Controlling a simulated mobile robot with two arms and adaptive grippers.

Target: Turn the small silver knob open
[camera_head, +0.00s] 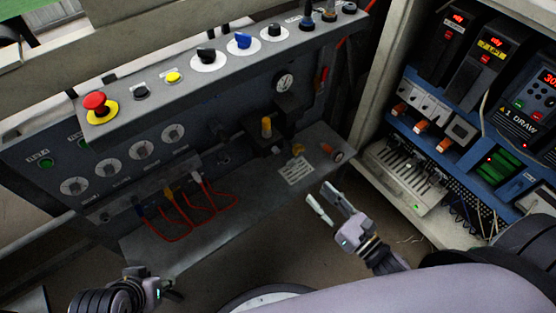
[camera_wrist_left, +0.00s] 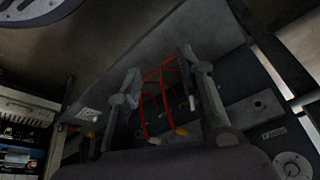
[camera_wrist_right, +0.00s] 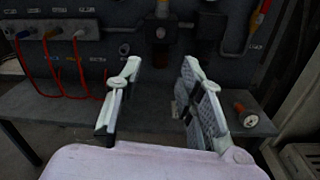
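Several larger silver dials (camera_head: 141,149) are on the panel's left part. My right gripper (camera_head: 320,194) is open and empty, in front of the shelf, to the right of and below the small knob, apart from it. It also shows in the right wrist view (camera_wrist_right: 160,64). My left gripper (camera_wrist_left: 159,60) is open and empty, low at the left.
A grey shelf (camera_head: 245,205) juts out below the panel, with red cables (camera_head: 190,215) plugged in above it. An orange-ended silver cylinder (camera_head: 335,153) lies at its right end. An electrical cabinet (camera_head: 395,205) stands at right. A red emergency button (camera_head: 96,101) is on the top rail.

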